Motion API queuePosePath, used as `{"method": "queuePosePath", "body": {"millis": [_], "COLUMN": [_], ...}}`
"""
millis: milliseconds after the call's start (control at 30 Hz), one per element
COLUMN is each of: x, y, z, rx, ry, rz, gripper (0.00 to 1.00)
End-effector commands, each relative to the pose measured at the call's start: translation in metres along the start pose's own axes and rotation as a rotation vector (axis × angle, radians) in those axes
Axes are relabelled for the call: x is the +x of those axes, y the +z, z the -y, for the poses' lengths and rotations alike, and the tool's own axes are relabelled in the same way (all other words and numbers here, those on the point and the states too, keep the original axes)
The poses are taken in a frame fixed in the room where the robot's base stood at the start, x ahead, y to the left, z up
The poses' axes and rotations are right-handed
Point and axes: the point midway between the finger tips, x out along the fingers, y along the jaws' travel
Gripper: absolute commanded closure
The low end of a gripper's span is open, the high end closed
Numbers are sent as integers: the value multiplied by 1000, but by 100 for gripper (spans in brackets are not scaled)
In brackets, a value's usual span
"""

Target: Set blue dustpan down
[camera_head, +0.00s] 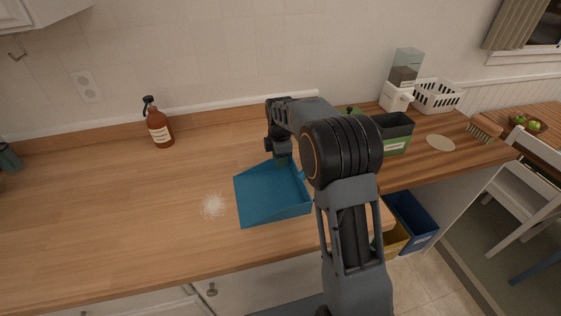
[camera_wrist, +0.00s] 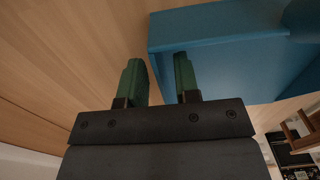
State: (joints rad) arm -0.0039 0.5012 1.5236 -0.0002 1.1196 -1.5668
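The blue dustpan (camera_head: 268,195) lies on the wooden counter, near its front edge. Its open pan faces up in the head view. My gripper (camera_head: 282,160) is just over the dustpan's back edge, pointing down. In the wrist view the two green fingers of my gripper (camera_wrist: 158,72) stand apart with a clear gap. The dustpan (camera_wrist: 215,45) shows beyond and to the right of them, partly hidden by the right finger. I see nothing clamped between the fingers.
White powder (camera_head: 213,206) lies left of the dustpan. A brown spray bottle (camera_head: 158,125) stands at the back wall. A dark green-labelled box (camera_head: 394,134), a dispenser (camera_head: 402,80), a white basket (camera_head: 437,96) and a brush (camera_head: 481,130) are to the right.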

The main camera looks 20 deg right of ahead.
Motion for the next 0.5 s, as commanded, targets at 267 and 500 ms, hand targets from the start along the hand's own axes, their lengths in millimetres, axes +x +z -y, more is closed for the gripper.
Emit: {"method": "queuePosePath", "body": {"millis": [267,500], "x": [-56,-91], "y": [0,0], "z": [-1,-1], "rx": [0,0], "ry": [6,4], "rz": [0,0], "gripper": [70,70]}}
